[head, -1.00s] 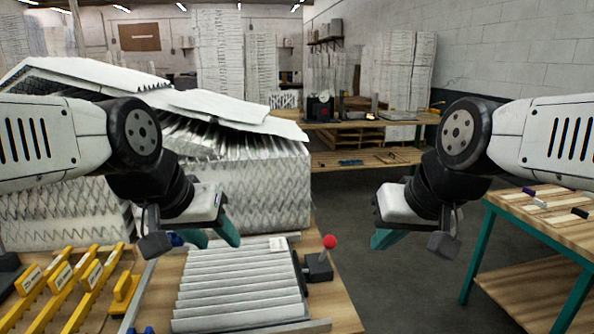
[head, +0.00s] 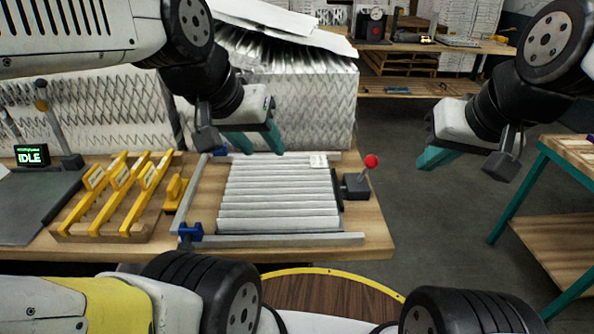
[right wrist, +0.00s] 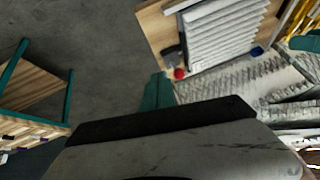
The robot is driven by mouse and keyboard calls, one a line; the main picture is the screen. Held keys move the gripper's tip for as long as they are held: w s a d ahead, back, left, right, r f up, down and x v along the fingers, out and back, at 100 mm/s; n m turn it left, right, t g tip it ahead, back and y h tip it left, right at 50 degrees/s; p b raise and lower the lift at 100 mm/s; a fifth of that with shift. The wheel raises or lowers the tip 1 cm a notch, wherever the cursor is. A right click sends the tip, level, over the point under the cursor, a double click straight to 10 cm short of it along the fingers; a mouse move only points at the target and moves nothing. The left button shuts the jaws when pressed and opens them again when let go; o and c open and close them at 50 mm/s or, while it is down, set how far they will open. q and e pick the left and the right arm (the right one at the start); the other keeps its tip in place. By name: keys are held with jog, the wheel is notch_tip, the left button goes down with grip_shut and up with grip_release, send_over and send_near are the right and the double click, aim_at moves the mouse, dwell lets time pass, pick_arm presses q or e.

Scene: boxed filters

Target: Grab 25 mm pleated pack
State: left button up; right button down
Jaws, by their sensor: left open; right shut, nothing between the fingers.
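A white pleated pack (head: 278,192) lies flat in a metal frame on the wooden bench, with a small label at its far right corner. It also shows in the right wrist view (right wrist: 222,35). No marking that I can read gives its thickness. My left gripper (head: 254,146) hangs open and empty just above the pack's far left edge, its teal fingers apart. My right gripper (head: 433,158) is shut and empty over the floor gap to the right of the bench, clear of the pack. In the right wrist view a teal finger (right wrist: 157,92) shows.
A red-knobbed lever (head: 371,161) stands at the frame's right side, and a blue clamp (head: 190,232) at its front left. Yellow gauges (head: 108,195) stand left of it. Large stacked pleated media (head: 300,95) rises behind. A second table (head: 575,150) stands right.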

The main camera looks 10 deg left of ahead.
jog(key=c, duration=1.7)
grip_release()
jog(key=shift+w+a, duration=0.1)
jog(key=shift+w, duration=0.05)
jog(key=n+g+h, duration=0.2)
jog(key=n+g, duration=0.4)
jog(key=n, duration=1.3)
send_over(279, 182)
notch_tip(279, 182, down, 12)
jog(key=shift+a+r, duration=0.1)
jog(key=shift+r, duration=0.05)
jog(key=shift+s+a+f+n, duration=0.1)
jog(key=shift+s+f+n, duration=0.1)
jog(key=shift+f+n, duration=0.15)
jog(key=shift+w+d+f, duration=0.1)
jog(key=shift+d+f, duration=0.05)
jog(key=shift+f, duration=1.7)
jog(key=shift+d+f, duration=0.1)
jog(key=shift+f, duration=1.7)
